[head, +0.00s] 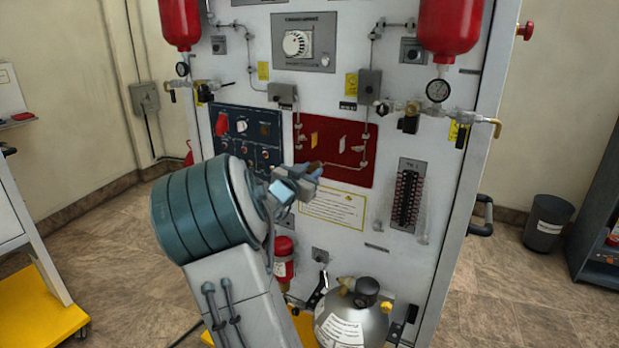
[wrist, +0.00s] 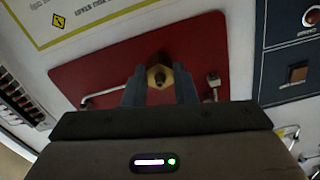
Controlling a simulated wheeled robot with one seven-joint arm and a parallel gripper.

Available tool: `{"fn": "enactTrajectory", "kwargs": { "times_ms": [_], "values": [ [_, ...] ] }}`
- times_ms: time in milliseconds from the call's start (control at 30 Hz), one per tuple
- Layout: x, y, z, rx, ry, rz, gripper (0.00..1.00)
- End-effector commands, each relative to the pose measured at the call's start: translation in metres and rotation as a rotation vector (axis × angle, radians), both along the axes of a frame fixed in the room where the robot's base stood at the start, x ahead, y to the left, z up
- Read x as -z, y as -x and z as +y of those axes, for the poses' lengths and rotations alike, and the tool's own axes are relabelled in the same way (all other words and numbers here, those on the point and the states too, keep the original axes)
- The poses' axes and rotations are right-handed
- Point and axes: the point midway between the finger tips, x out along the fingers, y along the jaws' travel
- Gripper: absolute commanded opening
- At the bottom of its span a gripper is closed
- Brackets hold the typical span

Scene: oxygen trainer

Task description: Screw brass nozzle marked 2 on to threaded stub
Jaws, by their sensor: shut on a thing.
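My gripper (head: 310,171) is in front of the lower left part of the red panel (head: 352,172) in the head view. It is shut on a small brass nozzle (head: 315,167). In the wrist view the fingers of my gripper (wrist: 159,82) hold the nozzle (wrist: 158,74) from both sides, and its hexagonal end with a dark hole faces the camera. No number is readable on it. The red panel (wrist: 100,78) lies behind the nozzle. The threaded stub is not distinguishable; the nozzle and fingers cover that part of the panel, and I cannot tell whether they touch.
Thin metal pipes with fittings (wrist: 213,80) run on the panel beside the fingers. A dark blue switch panel (head: 262,122) is to the left in the head view, and a yellow-bordered notice (head: 335,206) is below. A grey cylinder (head: 352,318) stands at the bottom.

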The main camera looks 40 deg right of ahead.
Motion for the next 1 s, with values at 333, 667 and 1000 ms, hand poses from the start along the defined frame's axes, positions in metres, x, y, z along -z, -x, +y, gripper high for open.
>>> {"fn": "enactTrajectory", "kwargs": {
  "times_ms": [333,667,1000],
  "values": [
    [0.0030,0.0010,-0.0009,0.002,-0.023,-0.057,0.00],
    [0.0002,0.0007,-0.0006,0.002,-0.038,-0.089,0.41],
    [-0.0002,0.0004,0.0011,0.000,-0.038,-0.089,0.47]
  ]
}}
